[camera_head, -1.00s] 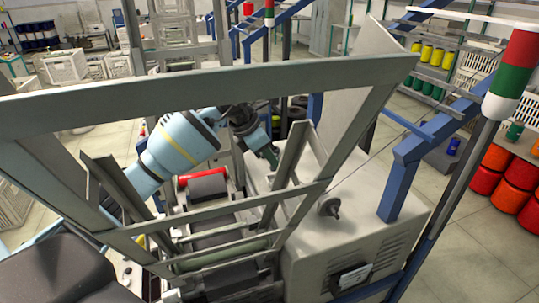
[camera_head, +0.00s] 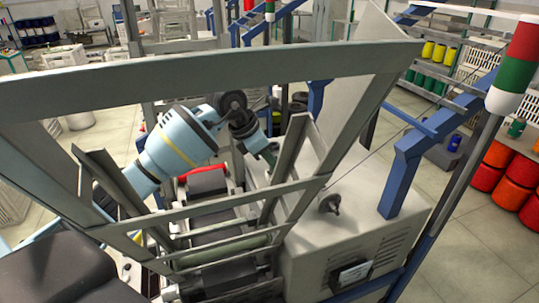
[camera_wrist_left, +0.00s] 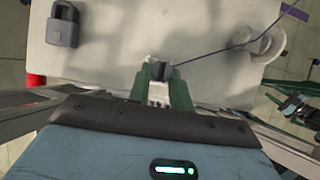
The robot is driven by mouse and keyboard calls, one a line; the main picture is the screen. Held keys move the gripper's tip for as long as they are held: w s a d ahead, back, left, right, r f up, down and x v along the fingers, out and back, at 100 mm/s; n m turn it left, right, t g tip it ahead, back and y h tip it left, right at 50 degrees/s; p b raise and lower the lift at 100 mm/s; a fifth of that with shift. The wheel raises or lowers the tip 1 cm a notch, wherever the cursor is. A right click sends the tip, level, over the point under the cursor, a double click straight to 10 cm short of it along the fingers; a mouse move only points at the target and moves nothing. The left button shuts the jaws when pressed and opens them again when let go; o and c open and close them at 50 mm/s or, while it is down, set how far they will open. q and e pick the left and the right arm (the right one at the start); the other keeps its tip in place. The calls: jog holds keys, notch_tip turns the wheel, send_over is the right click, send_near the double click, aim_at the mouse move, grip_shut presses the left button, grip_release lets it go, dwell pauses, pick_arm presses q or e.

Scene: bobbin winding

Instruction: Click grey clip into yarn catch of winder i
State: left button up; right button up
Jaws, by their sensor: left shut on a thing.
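The grey clip (camera_wrist_left: 158,70) is a small dark piece between the fingertips of my left gripper (camera_wrist_left: 160,88) in the left wrist view. The green fingers are shut on it over the pale winder housing (camera_wrist_left: 110,60). A dark thread runs from the clip to the upper right. In the head view my left gripper (camera_head: 268,158) is small and partly hidden behind the frame bars, beside the winder housing (camera_head: 350,235). I cannot make out for sure which part is the yarn catch. My right gripper is in neither view.
A grey padlock-shaped part (camera_wrist_left: 62,26) and a white ring-like part (camera_wrist_left: 265,46) stand on the housing. Grey metal frame bars (camera_head: 210,88) cross in front of my left arm.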

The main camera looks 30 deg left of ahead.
pick_arm(q)
jog(key=shift+f, duration=1.05)
jog(key=shift+r, duration=0.1)
jog(key=o, duration=1)
jog(key=shift+b+v, duration=0.3)
jog(key=shift+v, duration=3.6)
